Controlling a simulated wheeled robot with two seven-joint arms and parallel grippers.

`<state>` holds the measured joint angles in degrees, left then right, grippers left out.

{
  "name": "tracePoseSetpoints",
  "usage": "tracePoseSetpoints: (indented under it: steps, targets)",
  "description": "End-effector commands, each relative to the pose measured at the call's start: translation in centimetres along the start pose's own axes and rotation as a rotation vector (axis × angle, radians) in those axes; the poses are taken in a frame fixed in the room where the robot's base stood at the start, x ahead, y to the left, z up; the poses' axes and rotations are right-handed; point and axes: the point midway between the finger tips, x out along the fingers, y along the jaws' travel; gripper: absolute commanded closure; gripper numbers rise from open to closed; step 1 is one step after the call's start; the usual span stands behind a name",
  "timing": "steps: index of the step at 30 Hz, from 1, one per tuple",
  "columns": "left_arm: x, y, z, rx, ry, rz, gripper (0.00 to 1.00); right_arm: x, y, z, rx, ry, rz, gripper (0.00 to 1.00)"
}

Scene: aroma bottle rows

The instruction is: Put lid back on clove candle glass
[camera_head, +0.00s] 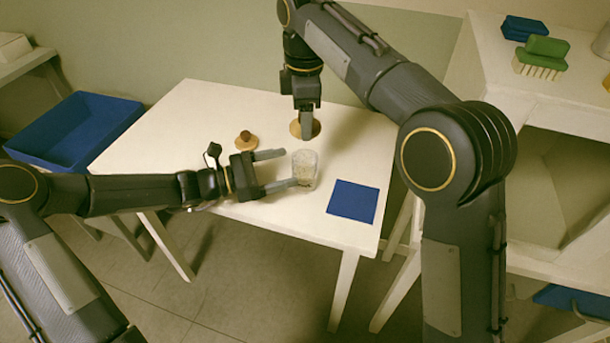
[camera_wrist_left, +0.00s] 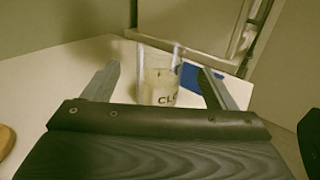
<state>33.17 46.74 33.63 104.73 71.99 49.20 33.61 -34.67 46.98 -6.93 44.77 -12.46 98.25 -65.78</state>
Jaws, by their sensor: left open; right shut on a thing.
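The candle glass (camera_head: 306,170) stands upright on the white table, clear with pale contents. In the left wrist view the glass (camera_wrist_left: 160,80) shows the letters "CLO" and stands between the fingertips. My left gripper (camera_head: 284,169) is open, with its fingers reaching to either side of the glass. My right gripper (camera_head: 306,126) points down behind the glass and is shut on a round wooden lid (camera_head: 296,130). Its fingers hide the lid's middle, and I cannot tell whether the lid touches the table.
Another wooden lid with a dark knob (camera_head: 246,142) lies left of the right gripper. A blue square mat (camera_head: 352,201) lies right of the glass. A blue bin (camera_head: 75,130) stands left of the table.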

Motion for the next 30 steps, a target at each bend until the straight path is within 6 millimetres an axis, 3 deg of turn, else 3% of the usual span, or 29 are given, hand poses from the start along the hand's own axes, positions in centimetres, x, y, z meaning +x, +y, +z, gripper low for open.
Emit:
tracePoseSetpoints:
  steps: [3, 9, 15, 23, 30]
  targets:
    - [2.5, -0.1, 0.0, -0.002, -0.002, -0.004, 0.21, 0.0, 0.0, 0.0, 0.000, 0.000, 0.000, 0.64]
    - [5.2, -0.1, 0.0, -0.001, -0.001, -0.002, 0.21, 0.0, 0.0, 0.0, 0.000, 0.000, 0.000, 0.64]
    - [6.3, 0.0, 0.0, 0.000, 0.000, 0.000, 0.21, 0.0, 0.0, 0.0, 0.000, 0.000, 0.000, 0.64]
    - [6.4, 0.0, 0.0, 0.000, 0.000, 0.001, 0.21, 0.0, 0.0, 0.0, 0.000, 0.000, 0.000, 0.64]
    - [6.4, 0.0, 0.0, 0.000, 0.000, 0.000, 0.48, 0.0, 0.0, 0.0, 0.000, 0.000, 0.000, 0.64]
